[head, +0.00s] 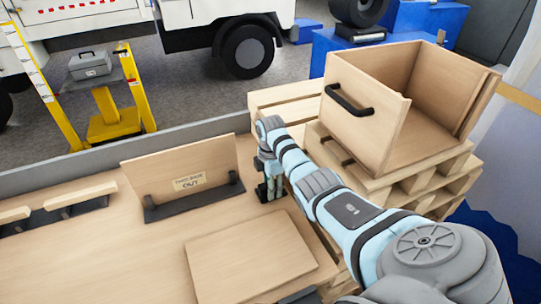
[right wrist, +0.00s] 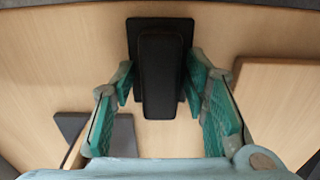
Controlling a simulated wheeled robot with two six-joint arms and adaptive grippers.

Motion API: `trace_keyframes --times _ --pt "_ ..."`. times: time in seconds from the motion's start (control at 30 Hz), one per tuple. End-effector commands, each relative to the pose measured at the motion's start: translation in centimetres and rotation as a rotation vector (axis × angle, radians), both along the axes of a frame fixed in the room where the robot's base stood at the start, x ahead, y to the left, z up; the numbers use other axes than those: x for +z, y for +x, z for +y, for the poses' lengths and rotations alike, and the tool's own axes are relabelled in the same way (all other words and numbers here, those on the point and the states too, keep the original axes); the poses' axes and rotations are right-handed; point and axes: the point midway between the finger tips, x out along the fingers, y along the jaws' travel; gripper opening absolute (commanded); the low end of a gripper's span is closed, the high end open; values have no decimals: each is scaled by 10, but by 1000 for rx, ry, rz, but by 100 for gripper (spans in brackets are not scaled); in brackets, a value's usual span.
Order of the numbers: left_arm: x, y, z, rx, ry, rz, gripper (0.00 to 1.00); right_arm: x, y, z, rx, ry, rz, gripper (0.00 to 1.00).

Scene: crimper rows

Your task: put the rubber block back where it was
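The rubber block (right wrist: 161,75) is black and stands out against the wooden bench top in the right wrist view. It looks like a long body on a wider dark base or end. My right gripper (head: 269,188) is low over the bench in the head view, just right of the upright sign board. In the right wrist view its teal finger pads are apart, one on each side of the block, with gaps showing. In the head view the block is mostly hidden by the gripper. My left gripper is in neither view.
The sign board (head: 180,165) stands in a dark base (head: 195,203) left of my gripper. A flat wooden board (head: 250,255) lies in front. A wooden crate (head: 365,115) on pallets (head: 425,185) stands at right. Wooden bars (head: 80,193) in dark holders are at left.

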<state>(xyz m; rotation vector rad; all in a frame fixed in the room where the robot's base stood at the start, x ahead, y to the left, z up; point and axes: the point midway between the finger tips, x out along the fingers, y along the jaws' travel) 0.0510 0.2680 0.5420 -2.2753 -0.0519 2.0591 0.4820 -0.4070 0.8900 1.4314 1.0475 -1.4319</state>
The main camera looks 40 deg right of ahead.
Motion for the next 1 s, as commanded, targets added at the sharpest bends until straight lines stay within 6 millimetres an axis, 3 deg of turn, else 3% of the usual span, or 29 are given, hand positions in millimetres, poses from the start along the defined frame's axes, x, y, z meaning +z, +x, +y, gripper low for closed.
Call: trace_keyframes --times 0.43,0.6,0.8,0.9,1.0 --pt "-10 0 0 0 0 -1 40 1 1 0 0 -1 -2 46" --pt "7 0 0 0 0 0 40 44 -2 4 2 -1 -3 46" --pt "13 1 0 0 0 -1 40 103 -4 9 0 0 -4 46" --pt "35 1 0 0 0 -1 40 132 -5 9 0 1 -1 46" --pt "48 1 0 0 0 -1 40 145 -5 9 -1 1 1 46"
